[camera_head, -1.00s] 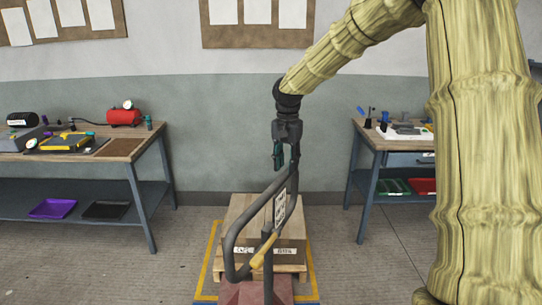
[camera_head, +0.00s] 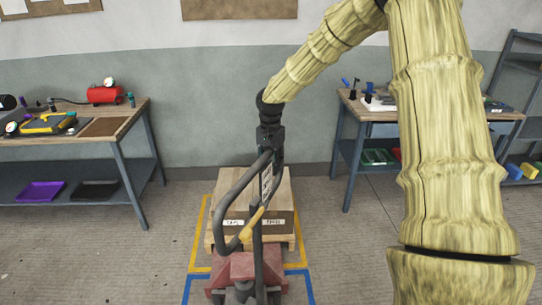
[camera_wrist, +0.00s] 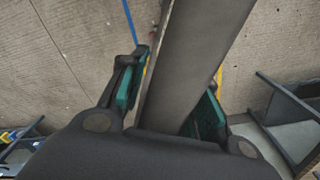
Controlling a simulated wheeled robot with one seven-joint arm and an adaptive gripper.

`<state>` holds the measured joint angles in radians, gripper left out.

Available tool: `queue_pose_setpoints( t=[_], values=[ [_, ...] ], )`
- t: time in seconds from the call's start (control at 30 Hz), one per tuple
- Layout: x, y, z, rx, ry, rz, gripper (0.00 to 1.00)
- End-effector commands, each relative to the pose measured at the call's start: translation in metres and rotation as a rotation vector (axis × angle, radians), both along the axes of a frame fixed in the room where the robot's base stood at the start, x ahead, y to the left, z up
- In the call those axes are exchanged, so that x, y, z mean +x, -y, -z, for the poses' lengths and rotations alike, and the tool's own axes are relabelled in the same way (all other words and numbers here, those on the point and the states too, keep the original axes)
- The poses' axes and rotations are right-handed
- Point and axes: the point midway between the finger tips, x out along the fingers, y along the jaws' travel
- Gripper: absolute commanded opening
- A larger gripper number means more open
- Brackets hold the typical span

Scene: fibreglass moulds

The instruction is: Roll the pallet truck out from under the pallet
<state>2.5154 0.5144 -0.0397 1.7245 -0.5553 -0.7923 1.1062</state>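The pallet truck has a red body (camera_head: 236,267) and a dark looped tiller handle (camera_head: 229,205) with a yellow lever. Its body stands at the near end of the wooden pallet (camera_head: 212,243), which carries a large box (camera_head: 236,221). Its forks are hidden. My gripper (camera_head: 270,152) is at the top of the handle. In the wrist view the grey handle bar (camera_wrist: 190,70) runs between the two green-padded fingers of my gripper (camera_wrist: 168,105). The pads lie close against both sides of the bar, so it looks shut on the handle.
Yellow tape (camera_head: 194,243) outlines the pallet's floor spot, and blue tape (camera_head: 305,287) marks the floor around the truck. Workbenches stand at left (camera_head: 128,121) and right (camera_head: 352,105). Floor between the left bench and the truck is clear.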

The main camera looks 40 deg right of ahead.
Motion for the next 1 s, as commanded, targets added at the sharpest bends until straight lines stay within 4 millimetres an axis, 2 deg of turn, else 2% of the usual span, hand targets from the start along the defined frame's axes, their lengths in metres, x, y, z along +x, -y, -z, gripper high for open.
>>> queue_pose_setpoints(
  t=[0.33,0.37,0.5,0.53,1.0],
  values=[
    [-0.0009,0.0015,0.0038,0.0,0.0,0.001,0.32],
    [-0.0008,0.0014,0.0038,0.0,0.0,0.001,0.28],
    [-0.0007,0.0012,0.0038,0.0,0.0,0.001,0.03],
    [-0.0007,0.0012,0.0038,0.0,0.0,0.001,0.0],
    [-0.0031,0.0008,0.0037,-0.001,0.002,0.002,0.0]
  ],
)
